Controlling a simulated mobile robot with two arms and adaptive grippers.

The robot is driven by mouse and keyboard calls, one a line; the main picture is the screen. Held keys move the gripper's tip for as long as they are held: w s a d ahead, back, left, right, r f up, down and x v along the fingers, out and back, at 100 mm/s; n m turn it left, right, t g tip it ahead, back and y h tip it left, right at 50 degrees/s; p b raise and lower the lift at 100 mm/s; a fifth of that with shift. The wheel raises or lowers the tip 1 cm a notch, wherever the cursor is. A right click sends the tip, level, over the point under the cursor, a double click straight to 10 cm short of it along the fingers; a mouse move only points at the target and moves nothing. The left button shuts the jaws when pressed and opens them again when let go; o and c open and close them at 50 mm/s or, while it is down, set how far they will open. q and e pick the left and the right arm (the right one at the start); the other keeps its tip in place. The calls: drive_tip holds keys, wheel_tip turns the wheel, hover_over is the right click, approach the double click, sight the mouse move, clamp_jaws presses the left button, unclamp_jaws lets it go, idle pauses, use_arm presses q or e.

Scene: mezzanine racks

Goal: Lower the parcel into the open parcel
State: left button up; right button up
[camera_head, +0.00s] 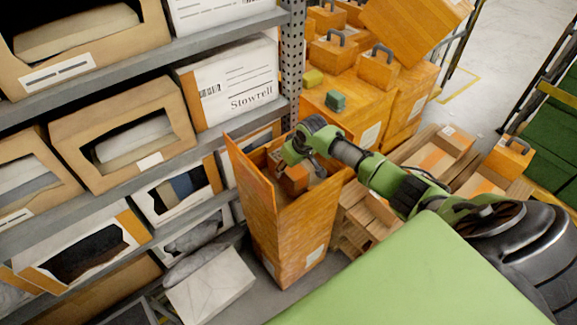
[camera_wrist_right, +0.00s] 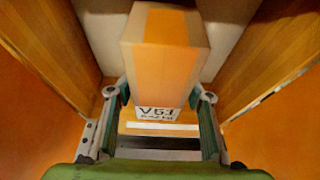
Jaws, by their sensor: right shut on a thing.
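The open parcel (camera_head: 290,230) is a tall orange box standing on the floor beside the rack, its top open and a flap raised on the left. My right gripper (camera_head: 303,172) reaches down into its opening from the right. It is shut on the small parcel (camera_head: 291,182), a brown box with an orange band. In the right wrist view the small parcel (camera_wrist_right: 165,55) sits between the two fingers (camera_wrist_right: 160,112), with a white printed label on its near side. The open parcel's walls (camera_wrist_right: 270,60) rise on both sides of it. My left gripper is not in view.
A metal rack with cartons (camera_head: 125,135) fills the left. Orange boxes with handles (camera_head: 345,105) are stacked behind the open parcel. Wooden crates or pallets (camera_head: 365,220) stand close on its right. A white parcel (camera_head: 210,285) lies at its front left. Grey floor is clear at the upper right.

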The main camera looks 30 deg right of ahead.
drive_tip(key=o, duration=1.5)
drive_tip(key=shift+r, duration=0.1)
drive_tip(key=v, duration=1.2)
